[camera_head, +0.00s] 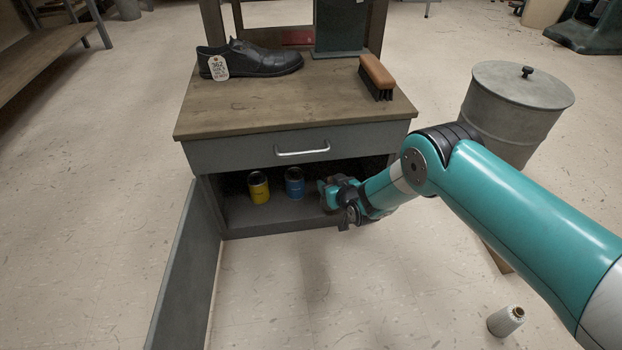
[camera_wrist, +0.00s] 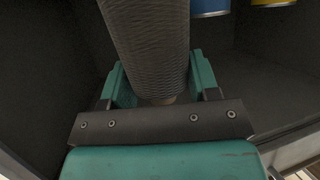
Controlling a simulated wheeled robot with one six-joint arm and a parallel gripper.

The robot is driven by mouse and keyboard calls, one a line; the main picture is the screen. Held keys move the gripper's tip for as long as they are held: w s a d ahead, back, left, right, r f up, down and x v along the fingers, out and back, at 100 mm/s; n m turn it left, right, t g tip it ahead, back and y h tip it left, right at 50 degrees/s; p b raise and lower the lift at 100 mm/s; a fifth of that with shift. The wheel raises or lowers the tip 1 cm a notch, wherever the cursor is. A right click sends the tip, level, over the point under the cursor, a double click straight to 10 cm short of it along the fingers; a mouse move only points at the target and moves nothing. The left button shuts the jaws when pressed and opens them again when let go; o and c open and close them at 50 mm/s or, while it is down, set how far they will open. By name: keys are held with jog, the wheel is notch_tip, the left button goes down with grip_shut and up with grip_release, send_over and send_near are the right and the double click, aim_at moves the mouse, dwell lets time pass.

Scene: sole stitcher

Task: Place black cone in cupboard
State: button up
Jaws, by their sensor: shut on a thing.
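The black cone (camera_wrist: 150,45) of thread stands between my fingers in the wrist view, dark grey with a ribbed wound surface. My gripper (camera_wrist: 160,78) is shut on it. In the head view my gripper (camera_head: 334,194) reaches into the right side of the cupboard (camera_head: 240,216), under the drawer. The cone cannot be made out clearly there, in the dark behind my gripper. The cupboard door (camera_head: 184,270) stands open to the left. Whether the cone touches the cupboard floor cannot be told.
A yellow can (camera_head: 258,187) and a blue can (camera_head: 294,183) stand in the cupboard left of my gripper. The drawer (camera_head: 290,150) above is shut. A shoe (camera_head: 262,60) and brush (camera_head: 377,76) lie on top.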

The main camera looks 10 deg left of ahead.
jog(key=b+x, duration=0.3)
jog(key=x, duration=0.1)
jog(key=b+x, duration=0.3)
jog(key=b, duration=0.1)
jog(key=b+x, duration=0.3)
jog(key=x, duration=0.1)
jog(key=shift+w+a+r+b, duration=0.2)
jog(key=shift+w+b, duration=0.2)
jog(key=shift+r, duration=0.15)
jog(key=o, duration=1.1)
